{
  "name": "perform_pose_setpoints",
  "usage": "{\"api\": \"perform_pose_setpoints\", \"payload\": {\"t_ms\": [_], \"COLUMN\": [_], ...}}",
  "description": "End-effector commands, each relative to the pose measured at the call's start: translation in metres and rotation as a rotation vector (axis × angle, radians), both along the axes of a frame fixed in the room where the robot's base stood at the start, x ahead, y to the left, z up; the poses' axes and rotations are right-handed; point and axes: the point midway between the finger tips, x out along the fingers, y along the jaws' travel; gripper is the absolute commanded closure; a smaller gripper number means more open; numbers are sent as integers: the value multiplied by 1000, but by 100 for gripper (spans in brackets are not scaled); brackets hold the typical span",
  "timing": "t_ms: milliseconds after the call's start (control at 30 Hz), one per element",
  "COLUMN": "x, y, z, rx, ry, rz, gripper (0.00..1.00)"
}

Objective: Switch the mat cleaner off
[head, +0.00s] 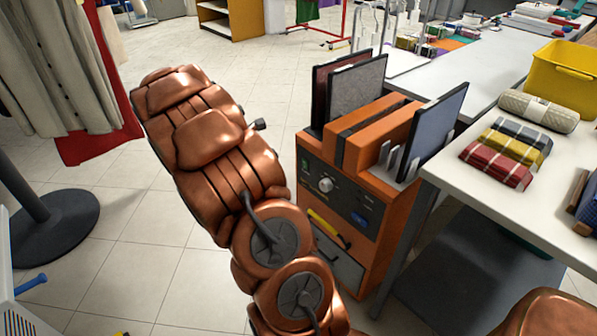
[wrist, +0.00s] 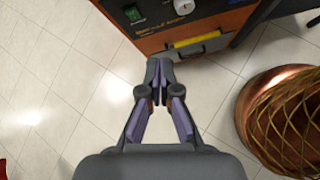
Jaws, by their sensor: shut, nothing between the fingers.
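The mat cleaner (head: 390,140) is an orange cabinet with upright dark mats (head: 357,85) in its top. Its dark front panel has a pale round knob (head: 325,184) and a blue part (head: 360,218). In the wrist view, a green switch (wrist: 134,14) sits left of the white knob (wrist: 184,6) at the top edge; whether it is on or off I cannot tell. My gripper (wrist: 159,66) is shut and empty, in front of the cabinet, below the panel in the picture and left of the yellow handle (wrist: 195,40). The gripper does not show in the head view.
A white table (head: 440,170) with folded checked cloths (head: 500,165) and a yellow bin (head: 563,80) stands right of the cleaner. A garment rack with a round black base (head: 50,225) is at left. Tiled floor (head: 150,270) is open between.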

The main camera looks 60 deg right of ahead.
Motion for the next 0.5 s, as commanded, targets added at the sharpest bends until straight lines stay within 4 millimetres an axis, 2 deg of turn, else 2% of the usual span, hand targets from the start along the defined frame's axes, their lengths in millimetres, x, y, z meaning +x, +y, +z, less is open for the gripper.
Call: {"api": "perform_pose_setpoints", "payload": {"t_ms": [33,200,333,500], "x": [6,23,29,32], "y": [-13,-43,-54,-59], "z": [-22,-58,-74,-77], "rx": [-3,-12,-13,-15], "ry": [34,125,167,181], "rz": [34,143,188,208], "gripper": [100,100,100,100]}}
